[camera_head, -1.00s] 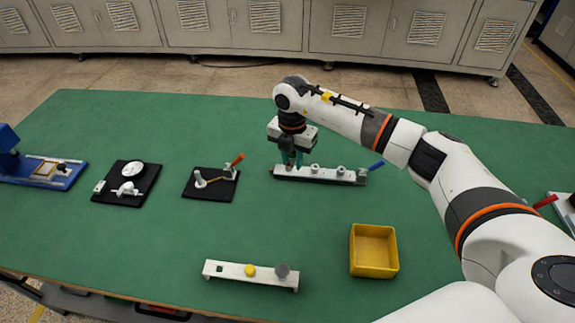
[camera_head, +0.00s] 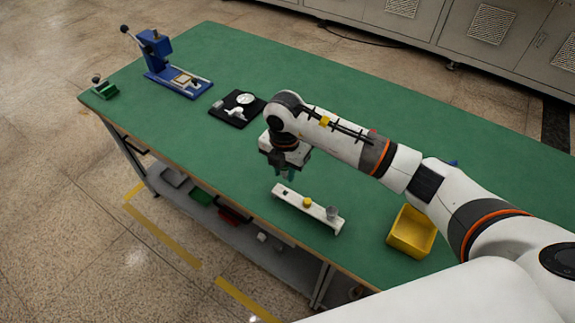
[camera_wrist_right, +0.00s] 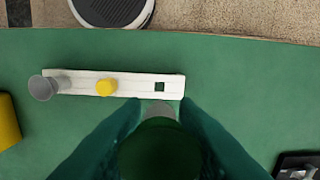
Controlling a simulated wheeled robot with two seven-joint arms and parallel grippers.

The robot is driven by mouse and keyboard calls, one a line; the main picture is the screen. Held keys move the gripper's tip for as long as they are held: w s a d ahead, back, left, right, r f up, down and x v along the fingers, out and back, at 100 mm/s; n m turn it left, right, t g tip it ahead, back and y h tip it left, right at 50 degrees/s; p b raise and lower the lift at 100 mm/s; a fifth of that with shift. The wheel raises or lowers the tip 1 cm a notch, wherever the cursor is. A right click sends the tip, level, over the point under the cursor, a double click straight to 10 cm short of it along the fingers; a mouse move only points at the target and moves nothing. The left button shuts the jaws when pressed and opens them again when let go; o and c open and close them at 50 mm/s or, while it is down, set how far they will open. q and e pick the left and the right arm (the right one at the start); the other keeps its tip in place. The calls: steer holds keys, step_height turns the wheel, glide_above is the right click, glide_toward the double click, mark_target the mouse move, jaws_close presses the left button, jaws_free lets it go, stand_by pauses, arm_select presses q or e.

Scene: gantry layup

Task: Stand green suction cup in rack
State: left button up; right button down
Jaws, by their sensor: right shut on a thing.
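The rack is a white bar (camera_head: 295,197) near the table's front edge. It holds a yellow cup (camera_head: 307,203) in the middle and a grey cup (camera_head: 332,213) at its right end. My right gripper (camera_head: 285,173) is just behind the hole end of the rack in the head view. It is shut on the green suction cup (camera_wrist_right: 158,155), a dark green disc with a pale stem between the fingers. Its lower end is partly hidden. My left gripper is out of view.
A yellow bin (camera_head: 410,232) stands right of the rack. A black plate with white parts (camera_head: 237,108) and a blue press (camera_head: 178,70) lie to the back left. The table's front edge runs close to the rack.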

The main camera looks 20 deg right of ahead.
mark_target(285, 178)
steer(key=shift+w, duration=0.1)
steer(key=shift+f+b, duration=0.3)
steer(key=shift+f, duration=0.05)
steer(key=shift+f+b, duration=0.5)
steer(key=shift+f, duration=0.2)
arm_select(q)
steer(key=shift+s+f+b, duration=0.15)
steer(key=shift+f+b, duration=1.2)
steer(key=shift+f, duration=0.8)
arm_select(e)
steer(key=shift+f, duration=1.85)
arm_select(q)
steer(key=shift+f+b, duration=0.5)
steer(key=shift+b, duration=0.05)
arm_select(e)
steer(key=shift+f, duration=0.85)
steer(key=c, duration=1)
jaws_free()
steer(key=shift+c, duration=0.2)
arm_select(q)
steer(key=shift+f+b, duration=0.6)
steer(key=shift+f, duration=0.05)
arm_select(e)
step_height(285, 178, up, 12)
steer(key=shift+r, duration=0.1)
